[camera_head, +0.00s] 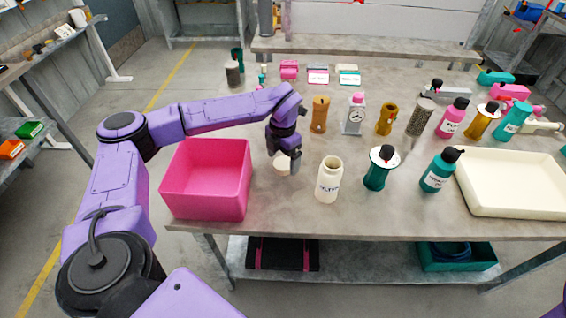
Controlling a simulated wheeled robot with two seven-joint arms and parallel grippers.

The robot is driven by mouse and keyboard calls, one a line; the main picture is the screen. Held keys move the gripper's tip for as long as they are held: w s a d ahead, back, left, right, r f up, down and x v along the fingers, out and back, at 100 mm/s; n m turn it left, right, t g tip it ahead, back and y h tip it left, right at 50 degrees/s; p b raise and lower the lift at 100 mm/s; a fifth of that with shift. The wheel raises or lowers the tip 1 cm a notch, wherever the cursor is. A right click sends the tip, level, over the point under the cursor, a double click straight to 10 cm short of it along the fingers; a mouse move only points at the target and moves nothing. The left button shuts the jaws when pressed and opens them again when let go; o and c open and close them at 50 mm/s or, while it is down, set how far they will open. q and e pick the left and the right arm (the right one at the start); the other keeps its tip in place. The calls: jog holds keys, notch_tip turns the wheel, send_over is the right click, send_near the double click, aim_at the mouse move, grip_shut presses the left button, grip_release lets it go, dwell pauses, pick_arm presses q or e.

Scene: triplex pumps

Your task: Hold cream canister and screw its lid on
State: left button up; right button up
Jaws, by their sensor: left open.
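The round cream lid (281,167) lies on the table to the left of the canister. My left gripper (291,163) is open and points down at the lid, partly covering its right side. I cannot tell whether the fingers touch the lid. My right gripper is out of view.
A pink bin (206,179) stands left of the lid. A green bottle with a white disc (378,170), a teal bottle (438,172) and a cream tray (513,182) are to the right. Several bottles and canisters stand behind. The front table edge is clear.

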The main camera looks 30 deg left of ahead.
aim_at(283, 163)
pick_arm(q)
jog(key=shift+f, duration=0.5)
jog(key=c, duration=1.1)
jog(key=shift+r, duration=0.1)
notch_tip(283, 163, up, 10)
jog(key=shift+f+b, duration=0.1)
jog(key=shift+b, duration=0.4)
